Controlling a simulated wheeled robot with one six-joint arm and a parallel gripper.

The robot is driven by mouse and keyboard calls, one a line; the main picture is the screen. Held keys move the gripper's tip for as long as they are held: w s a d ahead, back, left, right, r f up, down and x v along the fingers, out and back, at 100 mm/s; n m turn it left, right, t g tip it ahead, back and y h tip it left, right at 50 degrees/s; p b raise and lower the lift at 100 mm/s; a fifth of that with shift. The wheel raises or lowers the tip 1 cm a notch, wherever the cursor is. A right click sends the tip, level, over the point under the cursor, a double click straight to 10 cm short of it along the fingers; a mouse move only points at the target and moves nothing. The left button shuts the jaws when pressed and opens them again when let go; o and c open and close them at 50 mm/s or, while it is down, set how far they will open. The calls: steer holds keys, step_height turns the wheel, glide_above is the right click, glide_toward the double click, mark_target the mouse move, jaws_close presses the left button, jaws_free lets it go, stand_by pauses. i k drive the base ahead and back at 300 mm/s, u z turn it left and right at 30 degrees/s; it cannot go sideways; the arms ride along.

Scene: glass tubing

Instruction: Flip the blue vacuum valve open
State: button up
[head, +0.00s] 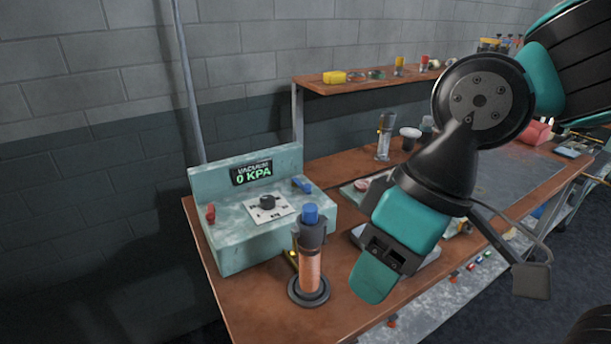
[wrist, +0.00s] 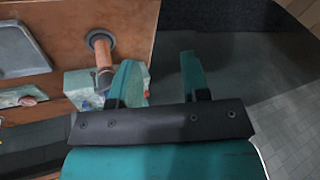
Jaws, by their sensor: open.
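The pale green vacuum box (head: 247,251) stands at the left end of the bench, its display reading "VACUUM 0 KPA". A small blue lever (head: 301,186) sits on its top right, beside a black knob (head: 267,202); a red lever (head: 211,213) is at the left. The blue lever's exact position is hard to tell. My gripper (head: 374,277) hangs right of the box and the copper tube, apart from both. In the wrist view its two teal fingers (wrist: 160,78) are spread and empty.
A copper-coloured tube with a blue cap (head: 310,268) stands upright on a round black base, in front of the box and close to my gripper. A shelf (head: 365,84) runs along the wall. A clear cylinder (head: 384,140) and dark cup (head: 409,137) stand farther back.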

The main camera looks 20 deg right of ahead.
mark_target(307, 188)
steer(key=i, duration=0.3)
steer(key=u, duration=1.35)
steer(key=k, duration=0.3)
steer(key=z, duration=0.85)
steer(key=i, duration=0.5)
